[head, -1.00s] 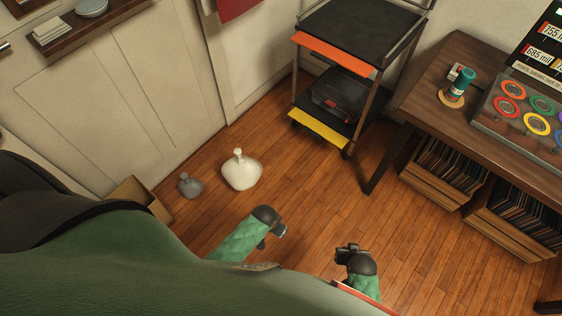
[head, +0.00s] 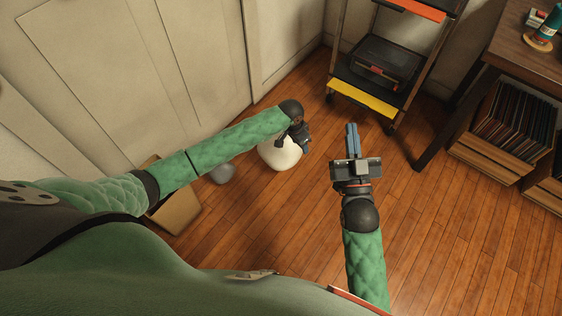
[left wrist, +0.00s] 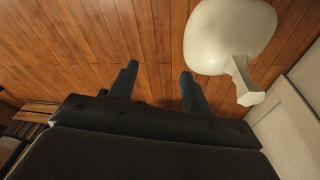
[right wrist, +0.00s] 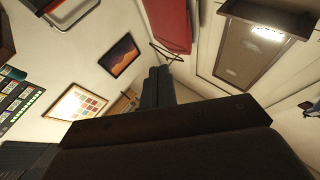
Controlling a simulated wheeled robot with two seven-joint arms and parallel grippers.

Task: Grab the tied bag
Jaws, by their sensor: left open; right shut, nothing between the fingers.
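A white tied bag (head: 280,155) stands on the wood floor, partly hidden behind my left gripper in the head view. In the left wrist view the white bag (left wrist: 225,40), with its narrow tied neck, is to the right of the fingers. My left gripper (head: 306,147) is open and empty; its fingers (left wrist: 157,80) are apart, with floor between them. A smaller grey bag (head: 223,174) stands left of the white one, partly hidden by my left arm. My right gripper (head: 351,127) is shut and empty, right of the white bag; its fingers (right wrist: 158,72) are together.
A cardboard box (head: 175,205) stands on the floor at left, below my left arm. A black cart with a yellow-edged lower shelf (head: 362,98) stands behind. A wooden table (head: 500,50) with record crates (head: 510,130) below is at right. The floor at lower right is clear.

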